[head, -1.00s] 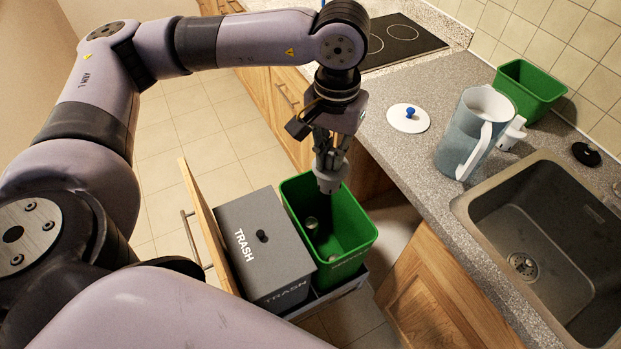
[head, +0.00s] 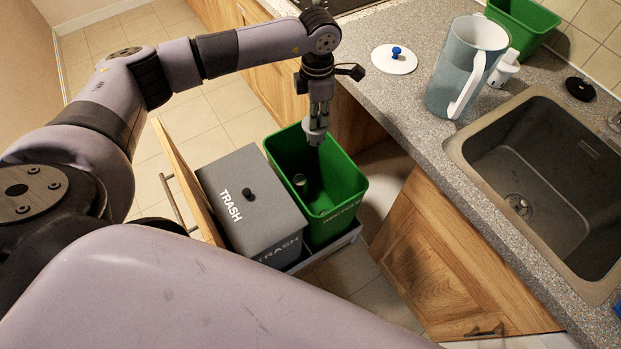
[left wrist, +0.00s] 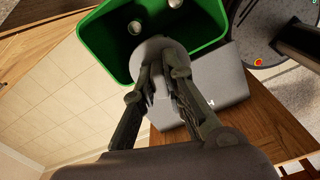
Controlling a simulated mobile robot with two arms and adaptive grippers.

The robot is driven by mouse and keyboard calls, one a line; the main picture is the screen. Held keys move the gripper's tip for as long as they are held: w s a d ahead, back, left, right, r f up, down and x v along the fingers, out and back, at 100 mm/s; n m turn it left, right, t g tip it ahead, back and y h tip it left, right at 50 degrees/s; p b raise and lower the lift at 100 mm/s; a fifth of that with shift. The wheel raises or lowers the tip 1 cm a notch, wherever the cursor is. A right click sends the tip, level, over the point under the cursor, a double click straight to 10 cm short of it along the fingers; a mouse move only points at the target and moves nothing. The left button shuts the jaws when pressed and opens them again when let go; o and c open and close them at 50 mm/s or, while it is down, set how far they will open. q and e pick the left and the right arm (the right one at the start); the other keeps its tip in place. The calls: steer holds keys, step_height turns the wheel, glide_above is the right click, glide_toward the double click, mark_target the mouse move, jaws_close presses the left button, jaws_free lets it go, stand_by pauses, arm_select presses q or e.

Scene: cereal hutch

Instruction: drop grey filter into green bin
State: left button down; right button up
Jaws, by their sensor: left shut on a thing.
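My left gripper (head: 319,112) is shut on the grey filter (head: 315,137), a rounded grey piece, and points down with it. In the left wrist view, the filter (left wrist: 152,50) sits between the fingertips of the left gripper (left wrist: 163,78), which partly cover it. The green bin (head: 343,214) stands below, open at the top, with recycling lettering on its front. The filter is at the bin's far end, over its opening. The left wrist view also shows the green bin (left wrist: 100,45). My right gripper is not in view.
A silvery item (head: 299,180) lies inside the green bin. A grey lidded trash bin (head: 250,205) stands beside it, behind a wooden drawer front (head: 187,180). The counter holds a blue-grey pitcher (head: 450,85), a white lid (head: 394,60), another green container (head: 522,22) and a sink (head: 540,165).

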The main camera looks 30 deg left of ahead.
arm_select(q)
steer(key=f+n, duration=0.1)
steer(key=a+f+n, duration=0.1)
steer(key=f+n, duration=0.1)
steer(key=a+f+n, duration=0.1)
steer(key=f+n, duration=0.1)
steer(key=shift+w+a+f+b, duration=0.1)
steer(key=shift+w+b, duration=0.15)
steer(key=shift+b, duration=0.1)
steer(key=shift+n, duration=0.7)
steer(key=f+b, duration=0.1)
steer(key=f, duration=0.1)
steer(key=f+b, duration=0.3)
steer(key=f, duration=0.2)
steer(key=shift+a, duration=0.25)
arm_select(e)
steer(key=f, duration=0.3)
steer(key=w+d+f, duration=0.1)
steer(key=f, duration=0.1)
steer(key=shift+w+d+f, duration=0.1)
